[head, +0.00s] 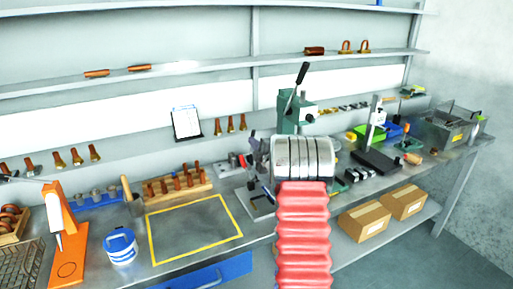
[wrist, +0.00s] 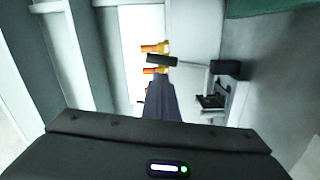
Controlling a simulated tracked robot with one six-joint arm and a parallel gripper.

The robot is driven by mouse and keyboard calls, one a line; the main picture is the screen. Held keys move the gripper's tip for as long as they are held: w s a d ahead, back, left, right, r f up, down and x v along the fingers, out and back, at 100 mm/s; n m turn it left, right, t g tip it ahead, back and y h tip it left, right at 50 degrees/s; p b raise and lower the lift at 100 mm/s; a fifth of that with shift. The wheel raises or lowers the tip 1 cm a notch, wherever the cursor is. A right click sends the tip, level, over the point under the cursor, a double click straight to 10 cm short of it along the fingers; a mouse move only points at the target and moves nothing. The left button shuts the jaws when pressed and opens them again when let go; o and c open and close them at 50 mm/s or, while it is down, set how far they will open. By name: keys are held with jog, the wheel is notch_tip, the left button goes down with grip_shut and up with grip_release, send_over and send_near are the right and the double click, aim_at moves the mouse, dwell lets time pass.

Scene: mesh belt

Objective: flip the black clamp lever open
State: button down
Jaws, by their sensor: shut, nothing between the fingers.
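The clamp (head: 258,203) stands on the bench just left of my arm in the head view, with its dark lever (head: 252,143) pointing up. In the wrist view the clamp's metal parts (wrist: 235,100) are at right. A black grip (wrist: 161,60) on a pale bar lies just beyond my fingertips, and a black block (wrist: 226,69) is at the bar's other end. My gripper (wrist: 158,84) is shut and empty, its fingers a dark wedge right by the grip. I cannot tell whether they touch.
A green press (head: 290,115) with a long black handle stands behind my arm. A wooden rack (head: 178,187) of copper-coloured parts, a blue-and-white tub (head: 121,246) and a bare yellow-outlined area (head: 195,228) lie left. Brass fittings (head: 231,125) stand on the shelf behind.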

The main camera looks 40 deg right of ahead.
jog(key=x, duration=0.2)
jog(key=shift+w+d, duration=0.15)
jog(key=shift+w, duration=0.15)
jog(key=shift+w, duration=0.1)
dwell(0.4)
